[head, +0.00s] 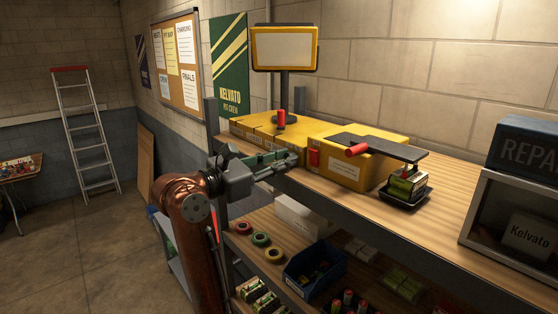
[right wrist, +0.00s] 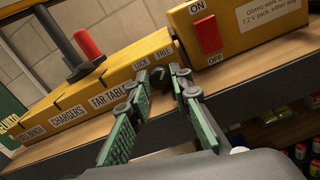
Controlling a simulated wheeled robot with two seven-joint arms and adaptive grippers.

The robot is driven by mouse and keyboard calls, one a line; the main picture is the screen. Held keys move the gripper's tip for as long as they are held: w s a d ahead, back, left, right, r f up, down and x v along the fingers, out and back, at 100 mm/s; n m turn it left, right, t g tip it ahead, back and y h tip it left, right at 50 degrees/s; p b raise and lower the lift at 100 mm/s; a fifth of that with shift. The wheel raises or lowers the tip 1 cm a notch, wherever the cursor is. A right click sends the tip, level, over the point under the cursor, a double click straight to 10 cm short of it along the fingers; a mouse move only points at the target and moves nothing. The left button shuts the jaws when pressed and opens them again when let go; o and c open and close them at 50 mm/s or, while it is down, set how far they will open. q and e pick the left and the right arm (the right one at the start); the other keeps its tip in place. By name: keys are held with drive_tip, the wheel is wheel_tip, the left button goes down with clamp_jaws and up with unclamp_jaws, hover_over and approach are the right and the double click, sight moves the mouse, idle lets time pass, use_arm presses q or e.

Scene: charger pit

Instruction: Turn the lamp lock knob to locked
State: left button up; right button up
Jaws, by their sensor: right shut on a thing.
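The lamp lock knob (right wrist: 157,77) is small and dark, on the front of a long yellow box (right wrist: 60,118) in the right wrist view. Labels LOCK (right wrist: 140,63) and FREE (right wrist: 162,51) sit just above it, LOCK to the left. My right gripper (right wrist: 160,76) has its green-padded fingers on either side of the knob and is shut on it. The fingers partly hide the knob, so I cannot tell which label it points to. In the head view my right gripper (head: 292,157) reaches the box front, and the knob is hidden. The lamp (head: 285,48) stands on a dark post above. My left gripper is not in view.
A red-handled lever (right wrist: 88,44) rises from the box, above labels BENCH, CHARGERS and FAR TABLE. Close on the right is the yellow charger (head: 345,168) with a red ON/OFF switch (right wrist: 208,35). A battery pack (head: 407,185) sits in a black tray.

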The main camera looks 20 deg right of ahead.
clamp_jaws()
drive_tip(key=shift+n+p, duration=0.55)
drive_tip(key=shift+n, duration=0.25)
drive_tip(key=n+p, duration=0.1)
drive_tip(key=n, duration=0.1)
drive_tip(key=shift+f+n, duration=0.1)
drive_tip(key=shift+n, duration=0.2)
drive_tip(key=o, duration=0.5)
unclamp_jaws()
drive_tip(key=shift+d, duration=0.1)
drive_tip(key=o, duration=0.4)
drive_tip(key=shift+s, duration=0.15)
drive_tip(key=shift+c, duration=0.2)
drive_tip(key=shift+a, duration=0.2)
